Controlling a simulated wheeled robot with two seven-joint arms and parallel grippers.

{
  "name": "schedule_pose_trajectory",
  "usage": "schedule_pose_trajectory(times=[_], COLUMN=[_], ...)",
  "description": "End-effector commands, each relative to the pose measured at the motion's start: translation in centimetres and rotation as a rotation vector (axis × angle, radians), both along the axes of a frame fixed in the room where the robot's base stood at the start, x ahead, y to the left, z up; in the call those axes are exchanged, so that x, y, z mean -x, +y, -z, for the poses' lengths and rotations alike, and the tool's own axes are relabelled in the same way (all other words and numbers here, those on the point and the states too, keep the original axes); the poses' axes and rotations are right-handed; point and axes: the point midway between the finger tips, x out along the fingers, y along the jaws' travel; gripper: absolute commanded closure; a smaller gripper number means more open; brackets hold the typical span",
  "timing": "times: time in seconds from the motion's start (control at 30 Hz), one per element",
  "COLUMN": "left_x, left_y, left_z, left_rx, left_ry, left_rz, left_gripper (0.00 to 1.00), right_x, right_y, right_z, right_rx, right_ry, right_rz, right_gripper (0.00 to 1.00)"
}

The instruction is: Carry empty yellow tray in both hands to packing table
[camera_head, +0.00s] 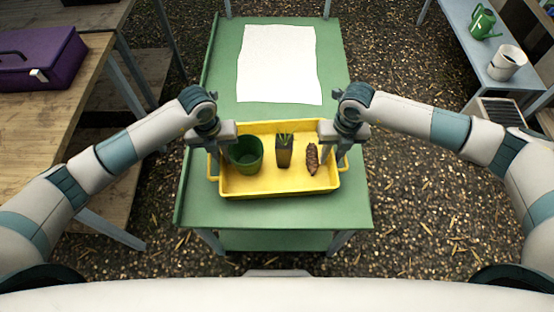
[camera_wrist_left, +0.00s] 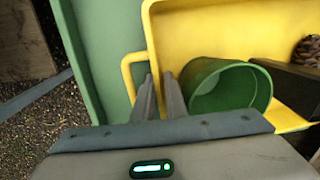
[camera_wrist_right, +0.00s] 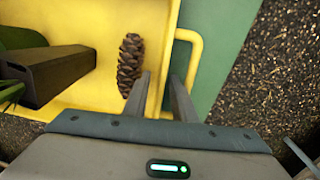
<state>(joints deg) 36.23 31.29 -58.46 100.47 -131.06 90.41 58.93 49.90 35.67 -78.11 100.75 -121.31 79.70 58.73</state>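The yellow tray (camera_head: 265,191) is over the near part of the green table (camera_head: 215,213) and looks level. It is not empty: it holds a round green pot (camera_head: 246,154), a dark square pot with a small plant (camera_head: 284,152) and a brown pine cone (camera_head: 312,158). My left gripper (camera_head: 214,152) is at the tray's left side, its fingers either side of the wall by the handle (camera_wrist_left: 133,75). My right gripper (camera_head: 338,150) does the same at the right side by the other handle (camera_wrist_right: 193,45). Both look closed on the wall. The fingertips are partly hidden in the head view.
A white sheet (camera_head: 277,62) lies on the far half of the green table. A wooden table (camera_head: 60,115) with a purple box (camera_head: 40,58) is at left. A grey-blue bench (camera_head: 478,45) with a green watering can (camera_head: 482,22) and white pot (camera_head: 508,62) is at right. Gravel floor lies between.

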Motion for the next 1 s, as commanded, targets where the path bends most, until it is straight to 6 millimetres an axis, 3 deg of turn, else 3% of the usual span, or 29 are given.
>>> schedule_pose_trajectory(times=[0.07, 0.13, 0.2, 0.67, 1.0], left_x=[0.0, 0.0, 0.0, 0.0, 0.0], left_y=[0.0, 0.0, 0.0, 0.0, 0.1], left_z=[0.0, 0.0, 0.0, -0.3, -2.2], left_rx=[0.000, 0.000, 0.000, 0.000, 0.000], left_ry=[0.000, 0.000, 0.000, 0.000, 0.000], left_rz=[0.000, 0.000, 0.000, -0.001, -0.001], left_gripper=[0.88, 1.00, 1.00, 1.00, 1.00], right_x=[0.0, 0.0, 0.0, -0.1, -0.1], right_y=[0.0, 0.0, 0.0, 0.0, 0.0], right_z=[0.0, 0.0, 0.0, -0.3, -2.3], right_rx=[0.000, 0.000, 0.000, 0.000, 0.000], right_ry=[0.000, 0.000, 0.000, -0.002, -0.002], right_rz=[0.000, 0.000, 0.000, 0.001, 0.001], right_gripper=[0.76, 0.90, 1.00, 1.00, 1.00])
